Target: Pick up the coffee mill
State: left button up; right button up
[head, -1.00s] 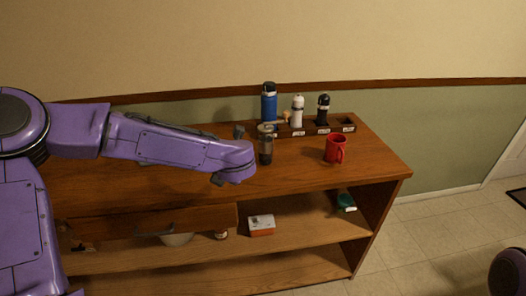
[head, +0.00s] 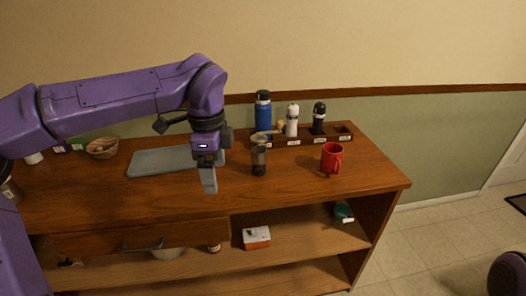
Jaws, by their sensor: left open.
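The coffee mill (head: 259,160) stands upright on the wooden counter, a dark and grey cylinder with a light crank arm across its top. It is in front of the bottle rack, left of the red mug. My left gripper (head: 208,180) hangs pointing down over the counter, to the left of the mill and apart from it. It is open with nothing seen in it; its fingers overlap in this view. My right gripper is not in view.
A blue bottle (head: 263,115), a white bottle (head: 292,121) and a black bottle (head: 318,118) stand behind the mill. A red mug (head: 331,157) is to its right. A grey board (head: 155,162) lies behind my left gripper, and a bowl (head: 102,148) is farther left. The counter's front is clear.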

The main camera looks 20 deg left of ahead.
aim_at(259, 144)
jog(key=i, duration=0.85)
